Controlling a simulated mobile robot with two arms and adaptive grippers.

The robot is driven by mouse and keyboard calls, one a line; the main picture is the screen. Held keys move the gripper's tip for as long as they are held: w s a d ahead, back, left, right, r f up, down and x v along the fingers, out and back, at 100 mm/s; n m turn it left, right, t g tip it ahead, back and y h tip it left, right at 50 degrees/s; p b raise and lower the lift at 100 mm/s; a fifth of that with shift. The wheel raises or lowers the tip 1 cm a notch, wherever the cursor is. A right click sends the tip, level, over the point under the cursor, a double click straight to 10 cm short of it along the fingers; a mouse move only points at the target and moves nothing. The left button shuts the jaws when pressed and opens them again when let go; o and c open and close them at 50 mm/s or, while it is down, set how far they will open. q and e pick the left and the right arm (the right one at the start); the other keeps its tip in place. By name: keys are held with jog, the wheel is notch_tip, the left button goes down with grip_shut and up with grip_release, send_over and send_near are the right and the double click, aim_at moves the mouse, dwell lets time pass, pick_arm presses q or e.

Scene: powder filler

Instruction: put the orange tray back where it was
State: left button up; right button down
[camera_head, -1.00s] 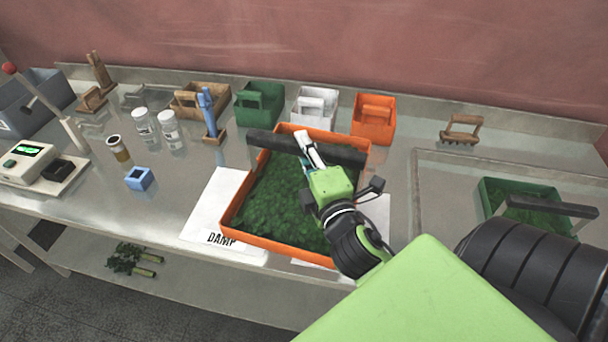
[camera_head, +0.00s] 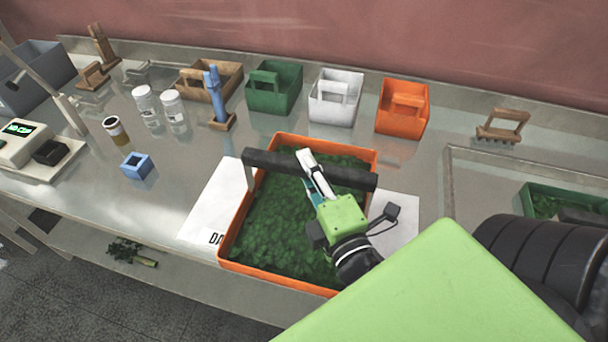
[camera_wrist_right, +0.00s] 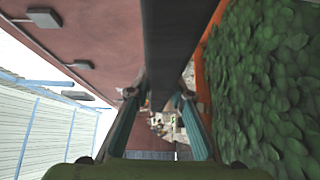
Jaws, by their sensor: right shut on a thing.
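The orange tray (camera_head: 268,277), filled with green leaves, is in the middle of the bench in the head view. Its dark handle bar (camera_head: 270,162) spans it. White paper (camera_head: 212,205) with a partly covered label shows on both sides of the tray. I cannot tell whether the tray touches the bench. My left gripper is out of view.
Green (camera_head: 273,90), white (camera_head: 335,98) and orange (camera_head: 402,108) carriers stand behind the tray. A blue tool on a stand (camera_head: 214,95), jars (camera_head: 147,105) and a blue block (camera_head: 136,165) are to the left. Another green tray (camera_head: 540,197) is at the right.

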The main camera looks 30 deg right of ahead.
jog(key=w+d+f+b, duration=0.1)
jog(key=w+d+f, duration=0.1)
jog(key=w, duration=0.1)
jog(key=w+d+f+b, duration=0.2)
jog(key=w+f, duration=0.1)
jog(key=w+d+f+b, duration=0.1)
jog(key=w+f, duration=0.1)
jog(key=w, duration=0.1)
jog(key=shift+w+d+f, duration=0.25)
jog(key=shift+d+f, duration=0.15)
jog(key=shift+w+d+f, duration=0.25)
jog(key=shift+w+f, duration=0.15)
jog(key=shift+f, duration=0.1)
notch_tip(320, 180, down, 3)
jog(key=shift+f+b, duration=0.1)
jog(key=shift+b, duration=0.2)
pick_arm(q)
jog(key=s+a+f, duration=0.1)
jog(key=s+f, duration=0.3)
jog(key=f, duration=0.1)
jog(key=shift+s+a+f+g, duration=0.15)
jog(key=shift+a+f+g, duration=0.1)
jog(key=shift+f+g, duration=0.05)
pick_arm(e)
jog(key=shift+w+f, duration=0.1)
